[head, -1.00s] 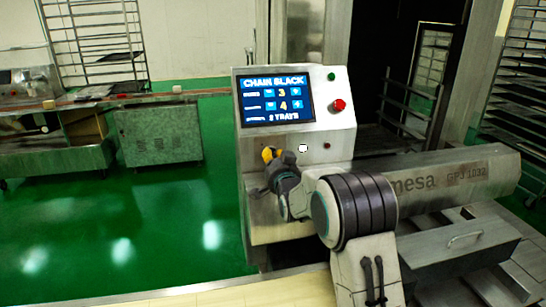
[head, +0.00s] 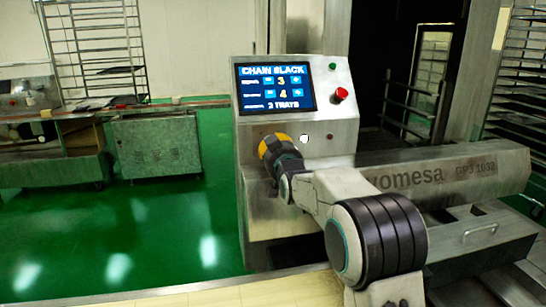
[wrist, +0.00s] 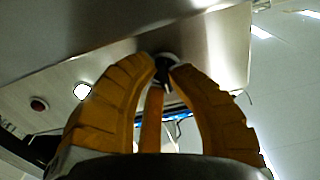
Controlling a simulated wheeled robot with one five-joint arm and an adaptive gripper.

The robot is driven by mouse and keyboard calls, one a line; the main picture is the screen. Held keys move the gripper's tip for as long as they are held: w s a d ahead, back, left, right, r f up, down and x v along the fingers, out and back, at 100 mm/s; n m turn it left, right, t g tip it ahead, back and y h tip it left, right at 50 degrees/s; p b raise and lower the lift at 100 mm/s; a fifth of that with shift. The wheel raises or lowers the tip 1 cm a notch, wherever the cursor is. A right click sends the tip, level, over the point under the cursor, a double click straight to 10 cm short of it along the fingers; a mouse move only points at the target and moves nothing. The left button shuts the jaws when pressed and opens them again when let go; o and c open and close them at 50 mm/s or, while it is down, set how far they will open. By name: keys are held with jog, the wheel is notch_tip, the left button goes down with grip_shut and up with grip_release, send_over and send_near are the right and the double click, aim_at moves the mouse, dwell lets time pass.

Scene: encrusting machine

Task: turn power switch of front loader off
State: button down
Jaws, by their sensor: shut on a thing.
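The front loader (head: 300,190) is a pale metal machine with a sloped control panel and a lit screen (head: 276,88). The power switch (wrist: 161,68) shows in the wrist view as a small dark knob on a round light base. It sits between the tips of my gripper's yellow fingers (wrist: 163,73). My gripper is shut on the switch. In the head view my gripper (head: 270,146) is at the lower left of the panel and hides the switch. The knob's turn angle cannot be told.
A white button (head: 304,139) and a small dark red one (head: 330,136) sit right of my gripper. A red knob (head: 341,94) and a green button (head: 332,66) are higher up. A long metal housing (head: 450,172) extends right. Green floor is clear at left.

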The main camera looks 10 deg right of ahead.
jog(key=n+b, duration=0.3)
jog(key=n, duration=0.1)
jog(key=shift+n, duration=0.4)
jog(key=n, duration=0.1)
jog(key=n+b, duration=0.1)
jog(key=n, duration=0.1)
jog(key=n+b, duration=0.1)
jog(key=shift+a+r+n, duration=0.1)
jog(key=shift+r+n, duration=0.15)
jog(key=shift+n, duration=0.05)
jog(key=c, duration=1.2)
grip_release()
jog(key=shift+f, duration=0.1)
jog(key=shift+s, duration=6)
